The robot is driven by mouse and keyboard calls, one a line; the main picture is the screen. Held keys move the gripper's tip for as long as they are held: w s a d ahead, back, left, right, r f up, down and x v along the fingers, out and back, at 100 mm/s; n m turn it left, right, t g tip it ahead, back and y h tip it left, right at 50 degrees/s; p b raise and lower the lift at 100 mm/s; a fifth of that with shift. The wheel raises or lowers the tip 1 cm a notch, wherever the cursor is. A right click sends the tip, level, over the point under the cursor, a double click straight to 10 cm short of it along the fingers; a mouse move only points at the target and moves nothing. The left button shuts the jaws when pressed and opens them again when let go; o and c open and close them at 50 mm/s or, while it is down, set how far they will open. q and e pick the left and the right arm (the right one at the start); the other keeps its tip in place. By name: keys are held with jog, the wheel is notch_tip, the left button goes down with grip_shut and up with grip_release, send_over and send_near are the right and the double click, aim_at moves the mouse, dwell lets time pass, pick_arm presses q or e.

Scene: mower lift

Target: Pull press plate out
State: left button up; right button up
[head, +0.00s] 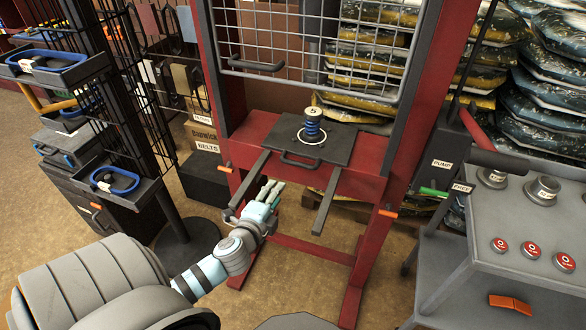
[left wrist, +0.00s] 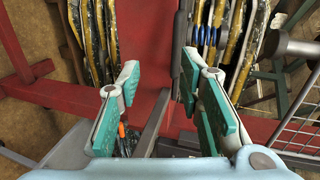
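The press plate (head: 335,147) is a dark grey flat plate on the red press frame, with a bar handle (head: 299,163) along its front edge. A blue spring (head: 312,131) with a pale cap marked 5 stands on it; the spring also shows in the left wrist view (left wrist: 206,36). Two grey rails stick out in front, a left rail (head: 249,181) and a right rail (head: 327,201). My left gripper (head: 272,190) is in front of the plate, beside the left rail and short of the handle. Its teal-padded fingers (left wrist: 162,92) are apart, with nothing visibly held. My right gripper is not in view.
A raised mesh guard (head: 320,50) hangs above the plate. A grey cart (head: 520,225) with red buttons stands at the right. A black rack with trays (head: 118,180) stands at the left. Stacked sacks (head: 555,90) fill the back. Floor below the rails is open between the red legs.

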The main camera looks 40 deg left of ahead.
aim_at(294, 164)
pick_arm(q)
jog(key=shift+m+t, duration=0.3)
jog(key=shift+t, duration=0.1)
jog(key=x, duration=0.4)
jog(key=r+x, duration=0.1)
jog(key=x, duration=0.4)
jog(key=r+b+x, duration=0.1)
jog(key=x, duration=0.4)
jog(key=shift+w+d, duration=0.2)
jog(key=shift+w, duration=0.35)
jog(key=shift+c, duration=0.3)
grip_shut()
